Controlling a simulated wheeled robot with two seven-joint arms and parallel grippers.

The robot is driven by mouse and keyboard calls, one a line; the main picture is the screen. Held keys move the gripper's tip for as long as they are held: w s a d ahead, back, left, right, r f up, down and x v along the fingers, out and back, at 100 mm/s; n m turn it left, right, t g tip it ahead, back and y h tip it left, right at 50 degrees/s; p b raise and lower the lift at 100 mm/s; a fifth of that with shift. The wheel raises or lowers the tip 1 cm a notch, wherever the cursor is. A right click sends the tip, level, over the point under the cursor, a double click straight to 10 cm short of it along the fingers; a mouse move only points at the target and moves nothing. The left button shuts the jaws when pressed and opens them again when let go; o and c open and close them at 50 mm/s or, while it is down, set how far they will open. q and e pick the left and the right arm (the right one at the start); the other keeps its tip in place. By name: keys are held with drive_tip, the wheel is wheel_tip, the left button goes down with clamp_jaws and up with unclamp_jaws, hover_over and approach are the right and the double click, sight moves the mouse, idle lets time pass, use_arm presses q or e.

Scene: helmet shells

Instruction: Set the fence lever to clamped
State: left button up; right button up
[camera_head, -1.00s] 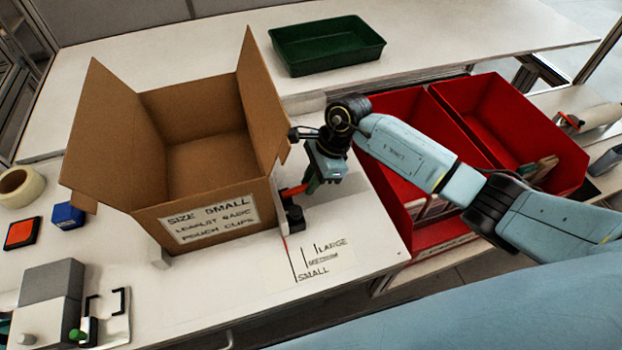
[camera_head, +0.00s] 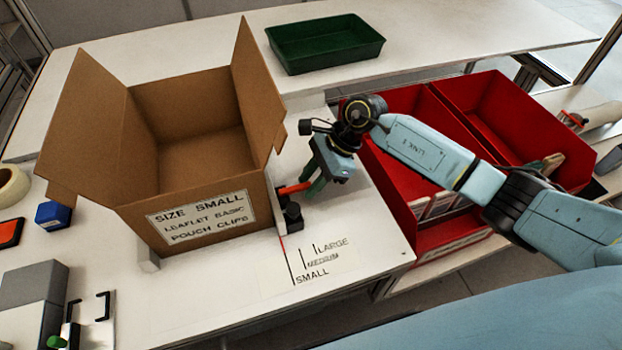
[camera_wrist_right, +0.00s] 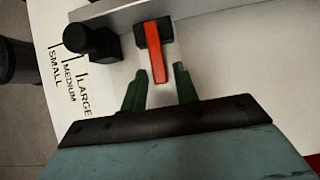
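The fence lever (camera_wrist_right: 155,60) is a red-orange bar on a black base, fixed against the grey fence (camera_wrist_right: 150,14). It also shows in the head view (camera_head: 292,189), beside the box. In the right wrist view it points from the fence toward my gripper. My right gripper (camera_wrist_right: 161,80) is open, its two green fingers apart, with the lever's free end about between their tips. Contact cannot be told. In the head view my right gripper (camera_head: 312,180) is just right of the lever. A black knob (camera_wrist_right: 92,40) stands beside the lever. My left gripper is not in view.
An open cardboard box (camera_head: 135,190) stands left of the lever. Size marks SMALL, MEDIUM, LARGE (camera_head: 325,255) are on the white table in front. Red bins (camera_head: 520,120) are to the right, and a green tray (camera_head: 325,45) is behind.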

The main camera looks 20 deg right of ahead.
drive_tip(key=shift+o, duration=0.4)
drive_tip(key=shift+d+r, duration=0.2)
drive_tip(key=shift+r, duration=0.1)
drive_tip(key=v, duration=1.2)
drive_tip(key=shift+d+r, duration=0.25)
